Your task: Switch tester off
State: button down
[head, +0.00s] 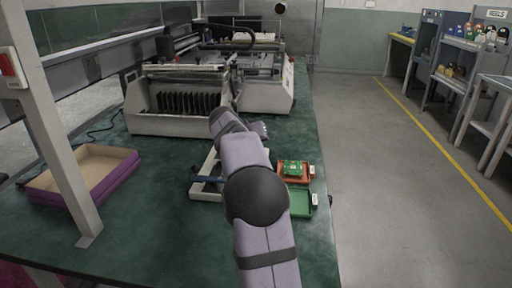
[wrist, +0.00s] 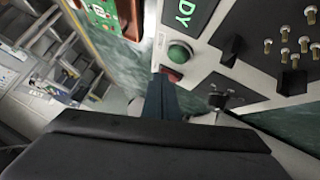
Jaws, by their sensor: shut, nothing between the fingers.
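The tester (wrist: 205,88) fills the upper right of the wrist view, with a pale panel seen at a steep tilt. It carries a black display (wrist: 187,15) with green letters "DY", a domed green button or lamp (wrist: 180,53), a red button (wrist: 172,74) and black knobs or switches (wrist: 231,50). My gripper (wrist: 160,82) is shut and empty, its fingertips at the red button in the picture; I cannot tell whether they touch it. In the head view, the pale frame (head: 207,188) beside my arm appears to be the tester, partly hidden by it.
A red tray (head: 307,179) with a green circuit board (head: 292,167) and an empty green tray (head: 300,203) lie right of my arm. A purple-sided box (head: 85,187) stands left, behind a post (head: 55,135). Large machines (head: 180,105) stand at the back of the green table.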

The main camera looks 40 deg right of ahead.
jog(key=shift+s+f, duration=0.1)
jog(key=shift+f, duration=0.2)
jog(key=shift+w+a, duration=0.55)
jog(key=shift+w+r+p, duration=0.1)
jog(key=shift+r+p, duration=0.05)
jog(key=shift+p, duration=0.2)
jog(key=shift+w+a+r+p, duration=0.15)
jog(key=shift+r+p, duration=0.3)
jog(key=shift+p, duration=0.05)
jog(key=r+p, duration=0.2)
jog(key=r, duration=0.1)
jog(key=shift+w+a+r+p, duration=0.15)
jog(key=shift+w+a+p, duration=0.1)
jog(key=shift+a+p, duration=0.15)
jog(key=v, duration=0.9)
jog(key=shift+a+b, duration=0.3)
jog(key=shift+a, duration=0.15)
